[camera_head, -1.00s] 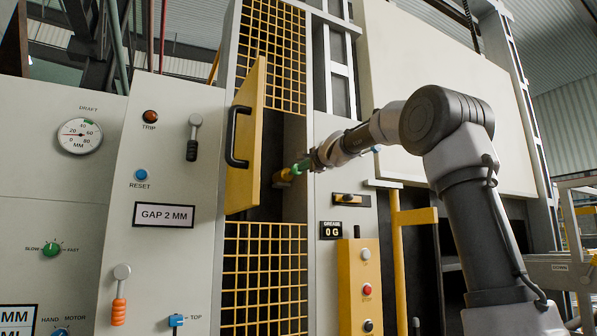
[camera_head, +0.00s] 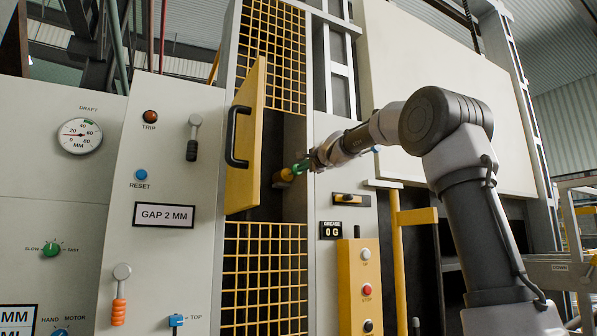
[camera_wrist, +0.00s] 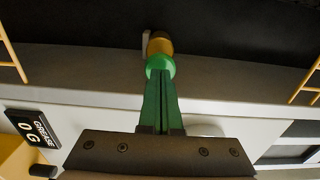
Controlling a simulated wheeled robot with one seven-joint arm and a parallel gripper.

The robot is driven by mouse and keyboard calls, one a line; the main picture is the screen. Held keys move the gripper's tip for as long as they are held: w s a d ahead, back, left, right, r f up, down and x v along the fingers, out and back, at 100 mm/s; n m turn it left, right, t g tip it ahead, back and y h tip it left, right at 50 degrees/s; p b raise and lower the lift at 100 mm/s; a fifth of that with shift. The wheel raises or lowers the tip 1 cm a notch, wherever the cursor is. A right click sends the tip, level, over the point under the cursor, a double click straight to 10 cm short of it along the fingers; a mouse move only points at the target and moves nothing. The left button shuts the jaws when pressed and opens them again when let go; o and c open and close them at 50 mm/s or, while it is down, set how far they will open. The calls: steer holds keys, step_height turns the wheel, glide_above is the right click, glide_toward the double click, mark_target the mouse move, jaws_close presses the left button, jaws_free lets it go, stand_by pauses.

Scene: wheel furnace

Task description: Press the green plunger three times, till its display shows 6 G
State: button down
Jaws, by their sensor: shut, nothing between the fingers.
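The green plunger (camera_wrist: 160,64) caps a brass-coloured body (camera_wrist: 159,46) inside the dark opening in the wrist view. In the head view, the brass body (camera_head: 284,176) and the green plunger (camera_head: 298,168) show behind the open yellow door. My gripper (camera_wrist: 160,76) is shut and empty. Its fingertips are at the plunger's near face, lined up with it; I cannot tell whether they touch or press it. The grease display (camera_head: 332,230) reads 0 G; it also shows in the wrist view (camera_wrist: 34,129).
The yellow door (camera_head: 246,140) with a black handle stands open left of the plunger. Yellow mesh guards (camera_head: 265,280) lie above and below the opening. A yellow button box (camera_head: 358,290) and a yellow post (camera_head: 398,240) stand below my arm.

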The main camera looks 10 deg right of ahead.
steer(key=shift+w+a, duration=0.15)
steer(key=shift+w, duration=0.5)
steer(key=shift+x, duration=0.8)
steer(key=v, duration=0.3)
steer(key=shift+s, duration=0.1)
stand_by(0.7)
